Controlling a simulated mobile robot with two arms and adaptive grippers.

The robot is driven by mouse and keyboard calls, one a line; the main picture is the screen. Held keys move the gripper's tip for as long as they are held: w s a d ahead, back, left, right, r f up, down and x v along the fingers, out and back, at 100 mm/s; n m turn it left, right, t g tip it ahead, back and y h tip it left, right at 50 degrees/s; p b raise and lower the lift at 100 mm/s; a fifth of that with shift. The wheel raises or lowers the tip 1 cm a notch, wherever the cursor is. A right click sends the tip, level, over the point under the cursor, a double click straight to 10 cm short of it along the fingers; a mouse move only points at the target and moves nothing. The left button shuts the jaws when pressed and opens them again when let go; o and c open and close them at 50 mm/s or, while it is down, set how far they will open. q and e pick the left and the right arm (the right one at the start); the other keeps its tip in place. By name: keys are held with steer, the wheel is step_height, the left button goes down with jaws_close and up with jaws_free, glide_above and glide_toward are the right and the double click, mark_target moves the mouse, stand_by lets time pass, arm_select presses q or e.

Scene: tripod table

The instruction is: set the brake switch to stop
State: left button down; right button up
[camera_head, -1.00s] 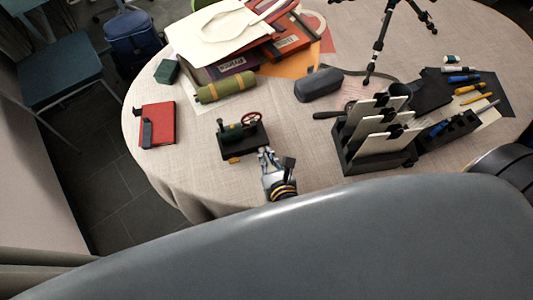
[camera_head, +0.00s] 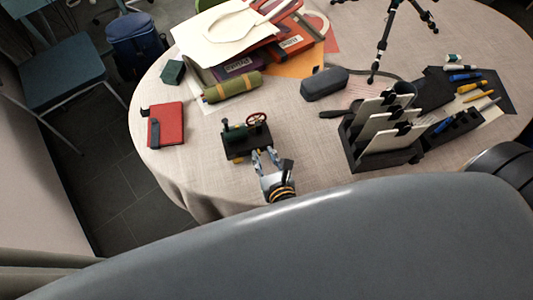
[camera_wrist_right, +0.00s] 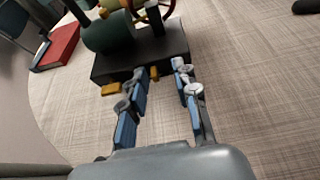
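A small model machine with a black base (camera_head: 259,141) stands on the near left part of the table. It carries a green cylinder (camera_head: 235,133) and a red spoked wheel (camera_head: 257,119). In the right wrist view, two small yellow tabs stick out of the base's front edge, a larger one at the left (camera_wrist_right: 111,89) and a smaller one (camera_wrist_right: 154,73) between my fingers. I cannot tell which one is the brake switch; no labels are readable. My right gripper (camera_head: 265,152) is open, its fingertips close to the base's front edge; contact is unclear. My left gripper is not in view.
A red notebook (camera_head: 167,124) lies left of the machine. Behind it are an olive roll (camera_head: 232,87) and a dark case (camera_head: 325,83). A black file rack (camera_head: 372,158) stands at the right. The cloth between machine and rack is clear.

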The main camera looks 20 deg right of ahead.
steer(key=v, duration=1.2)
stand_by(0.3)
